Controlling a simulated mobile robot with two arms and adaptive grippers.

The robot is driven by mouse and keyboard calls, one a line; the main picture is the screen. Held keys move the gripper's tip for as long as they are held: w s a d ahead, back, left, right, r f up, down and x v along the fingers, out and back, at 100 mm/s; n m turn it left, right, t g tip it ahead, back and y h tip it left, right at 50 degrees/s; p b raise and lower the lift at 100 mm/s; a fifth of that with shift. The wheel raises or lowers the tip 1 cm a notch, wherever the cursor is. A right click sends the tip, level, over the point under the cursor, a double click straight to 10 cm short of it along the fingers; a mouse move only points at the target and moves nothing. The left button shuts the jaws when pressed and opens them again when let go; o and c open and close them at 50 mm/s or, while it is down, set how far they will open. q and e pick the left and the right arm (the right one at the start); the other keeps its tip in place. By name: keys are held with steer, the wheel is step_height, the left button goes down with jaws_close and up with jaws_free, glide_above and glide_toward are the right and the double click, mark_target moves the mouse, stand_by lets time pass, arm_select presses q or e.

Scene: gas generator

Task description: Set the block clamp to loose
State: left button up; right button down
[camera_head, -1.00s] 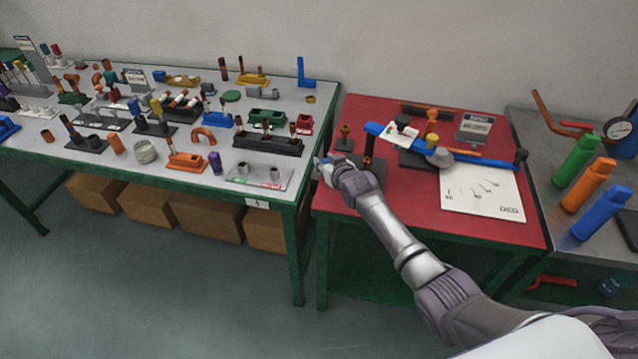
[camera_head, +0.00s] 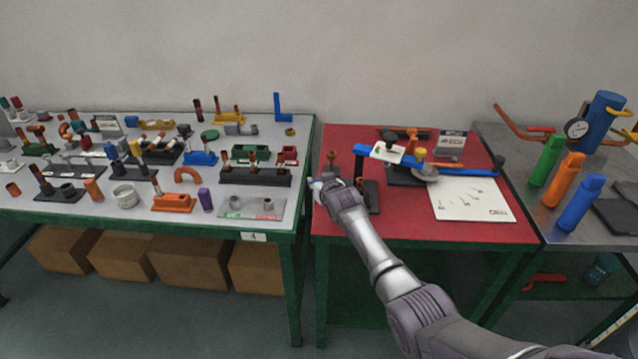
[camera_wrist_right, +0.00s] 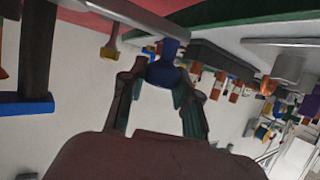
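I cannot tell for certain which part is the block clamp. A grey plate with green and red label areas (camera_head: 250,208) and two short sockets lies at the left table's front right corner. On the red table a blue bar (camera_head: 465,172) with a round grey disc lies across a dark base. My right gripper (camera_head: 320,187) is above the gap between the two tables. In the wrist view its fingers (camera_wrist_right: 163,88) close around a rounded blue piece (camera_wrist_right: 164,73) with a grey rod (camera_wrist_right: 145,18) beyond it. My left gripper is not in view.
The left table (camera_head: 110,210) is crowded with small fixtures and loose parts. A white sheet (camera_head: 470,198) lies on the red table (camera_head: 400,228). Green, orange and blue bottles (camera_head: 578,205) stand on the metal table at right. Cardboard boxes (camera_head: 190,262) are below.

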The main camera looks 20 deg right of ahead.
steer(key=c, duration=0.8)
jaws_free()
steer(key=shift+w, duration=0.15)
steer(key=v, duration=1.2)
